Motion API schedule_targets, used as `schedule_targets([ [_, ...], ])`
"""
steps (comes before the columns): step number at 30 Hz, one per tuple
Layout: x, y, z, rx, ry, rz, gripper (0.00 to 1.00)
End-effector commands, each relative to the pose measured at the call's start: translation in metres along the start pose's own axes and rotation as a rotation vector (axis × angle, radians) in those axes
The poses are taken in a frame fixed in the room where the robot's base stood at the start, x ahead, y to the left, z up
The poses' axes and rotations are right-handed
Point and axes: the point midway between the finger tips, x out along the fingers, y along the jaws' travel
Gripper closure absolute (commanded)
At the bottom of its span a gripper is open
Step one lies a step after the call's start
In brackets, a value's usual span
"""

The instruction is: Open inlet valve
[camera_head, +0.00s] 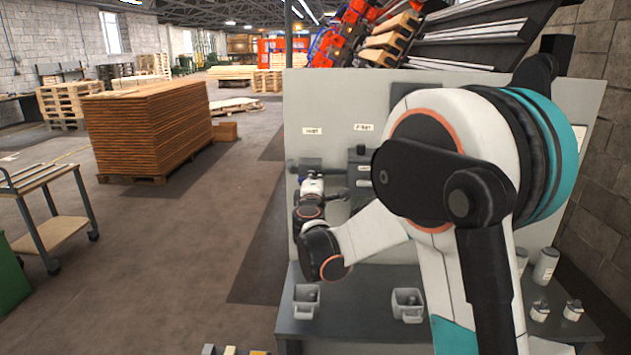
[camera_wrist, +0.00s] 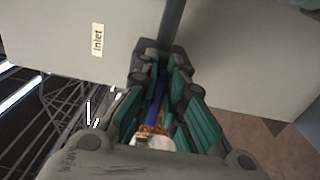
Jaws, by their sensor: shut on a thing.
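My gripper (camera_wrist: 164,62), with teal inner pads, is shut on this handle. A white label reading "Inlet" (camera_wrist: 98,40) is on the pale panel beside it. In the head view, the same label (camera_head: 312,131) sits above a dark pipe fitting (camera_head: 302,165), and my gripper (camera_head: 312,186) is just below it. My wrist hides most of the valve there, and its handle's exact angle cannot be told.
The grey panel (camera_head: 325,95) also carries a filter label (camera_head: 363,127) and a dark unit below it, partly behind my arm. Grey bins (camera_head: 306,300) and (camera_head: 408,304) stand on the dark bench. A cart (camera_head: 50,205) and stacked boards (camera_head: 150,130) are left; floor between is clear.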

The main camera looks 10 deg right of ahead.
Motion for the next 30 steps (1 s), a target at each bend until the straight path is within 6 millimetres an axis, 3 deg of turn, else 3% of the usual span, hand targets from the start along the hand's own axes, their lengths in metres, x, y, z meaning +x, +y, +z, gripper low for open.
schedule_targets([
  [17, -0.0007, -0.002, 0.0006, 0.037, -0.001, -0.001, 1.0],
  [18, -0.0007, -0.002, 0.0006, 0.037, -0.001, -0.001, 0.87],
  [21, -0.0007, -0.0019, 0.0006, 0.037, -0.001, -0.001, 0.69],
  [30, -0.0006, -0.0012, 0.0002, 0.035, -0.001, 0.0, 0.69],
])
